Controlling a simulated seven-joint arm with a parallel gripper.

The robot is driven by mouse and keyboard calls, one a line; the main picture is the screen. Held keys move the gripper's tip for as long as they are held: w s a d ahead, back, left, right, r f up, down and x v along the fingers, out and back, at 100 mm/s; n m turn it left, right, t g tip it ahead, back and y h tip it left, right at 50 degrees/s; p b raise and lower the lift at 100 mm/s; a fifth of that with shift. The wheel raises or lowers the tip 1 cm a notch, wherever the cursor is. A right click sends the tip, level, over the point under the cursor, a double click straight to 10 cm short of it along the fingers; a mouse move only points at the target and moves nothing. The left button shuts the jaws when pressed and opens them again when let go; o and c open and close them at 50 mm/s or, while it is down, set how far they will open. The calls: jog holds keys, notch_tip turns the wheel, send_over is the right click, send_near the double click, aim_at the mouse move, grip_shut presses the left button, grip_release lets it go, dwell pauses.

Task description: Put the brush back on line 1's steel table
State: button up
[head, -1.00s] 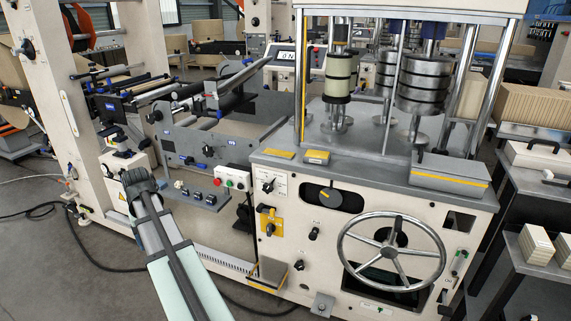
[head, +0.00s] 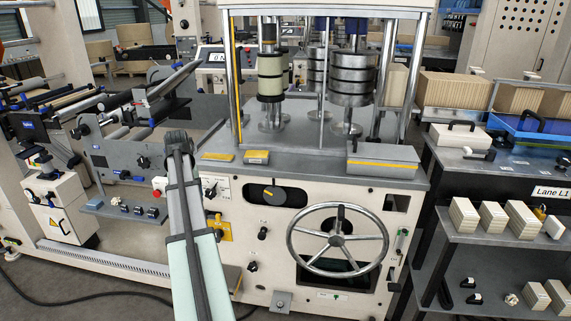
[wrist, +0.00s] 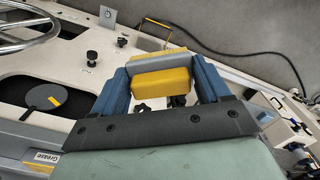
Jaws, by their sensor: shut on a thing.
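My gripper (wrist: 161,88) has its two blue fingers on either side of a yellow block with a grey strip along it, which I take to be the brush (wrist: 161,83). In the head view my gripper (head: 177,143) is raised in front of the machine's left part, and the brush is hidden there. A grey steel table (head: 500,172) stands at the right, away from my gripper, with a "Lane L1" label on its front edge.
The machine front has a large handwheel (head: 338,238), knobs and a yellow valve plate (head: 218,228). A blue tray (head: 535,128) and cartons sit at the table's back. A lower shelf (head: 470,228) holds several pale stacks. Bare steel shows on the table's front.

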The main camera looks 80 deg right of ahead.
jog(key=s+d+r+m, duration=0.3)
jog(key=s+d+r, duration=0.1)
jog(key=s+d, duration=0.85)
jog(key=s+d+r+m, duration=0.2)
jog(key=s+d+r, duration=0.3)
jog(key=s+d, duration=0.75)
jog(key=s+d+r+m, duration=0.1)
jog(key=s+d+r, duration=0.25)
jog(key=d, duration=0.25)
jog(key=shift+w+f, duration=0.2)
jog(key=shift+f, duration=2.2)
jog(key=shift+w+f, duration=0.15)
jog(key=shift+f, duration=2.2)
jog(key=shift+f, duration=0.15)
jog(key=o, duration=1)
notch_tip(320, 180, up, 12)
